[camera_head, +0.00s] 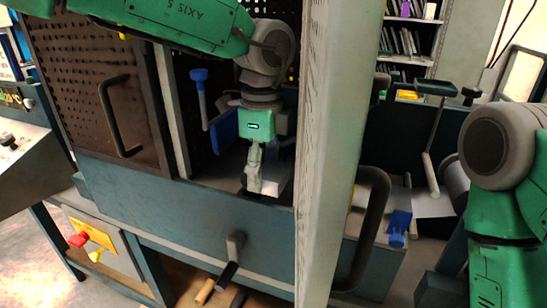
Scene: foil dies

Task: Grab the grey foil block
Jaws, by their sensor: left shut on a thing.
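My left arm comes in from the upper left. Its green gripper (253,185) points down inside the opening of the machine and is shut on the grey foil block (278,177). The block's pale face shows behind and to the right of the fingers. The fingers hide part of the block, and I cannot tell whether it is touching the surface below. My right arm shows at the right edge, but its gripper is out of view.
A pale upright post (335,150) stands just right of the left gripper. A perforated door (95,90) with a dark handle stands to the left. Blue-knobbed levers (200,95) flank the opening. A dark blue front panel (190,215) runs below.

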